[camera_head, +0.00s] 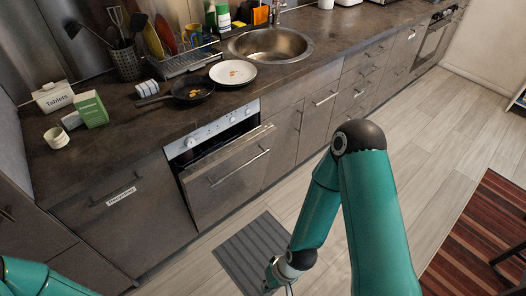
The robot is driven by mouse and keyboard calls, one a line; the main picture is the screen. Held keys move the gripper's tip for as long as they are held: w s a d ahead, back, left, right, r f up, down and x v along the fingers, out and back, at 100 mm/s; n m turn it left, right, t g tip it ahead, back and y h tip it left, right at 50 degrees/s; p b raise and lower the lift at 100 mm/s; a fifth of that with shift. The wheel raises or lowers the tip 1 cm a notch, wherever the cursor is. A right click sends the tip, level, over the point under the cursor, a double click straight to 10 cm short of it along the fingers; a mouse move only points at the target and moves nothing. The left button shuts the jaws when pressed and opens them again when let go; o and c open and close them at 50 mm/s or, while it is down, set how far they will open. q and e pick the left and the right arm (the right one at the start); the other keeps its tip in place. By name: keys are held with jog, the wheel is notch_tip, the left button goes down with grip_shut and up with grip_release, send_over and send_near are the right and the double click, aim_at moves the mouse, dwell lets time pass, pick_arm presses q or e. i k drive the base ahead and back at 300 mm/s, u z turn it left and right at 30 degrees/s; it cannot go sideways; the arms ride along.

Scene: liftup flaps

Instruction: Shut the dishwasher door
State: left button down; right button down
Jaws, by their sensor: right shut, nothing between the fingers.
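The dishwasher door (229,176) is a brown front with a long metal bar handle. It stands under a light control panel (211,130) with knobs. Its top edge leans a little outward, leaving a dark gap below the panel, so it is slightly ajar. My right gripper (279,281) is low at the bottom of the view, shut and empty. It is in front of the cabinets over the grey mat, apart from the door. Its fingertips are partly cut off by the frame edge. Only a piece of my left arm shows at bottom left; its gripper is out of view.
A grey ribbed mat (256,254) lies on the floor before the door. The counter (135,124) holds a pan (192,89), a plate (233,73) and boxes. A labelled cabinet front (122,232) is left of the door. Open floor lies to the right.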

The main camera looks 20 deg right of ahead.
aim_at(214, 186)
jog(key=k, duration=1.1)
jog(key=z, duration=0.25)
jog(key=i, duration=1.85)
jog(key=u, duration=0.65)
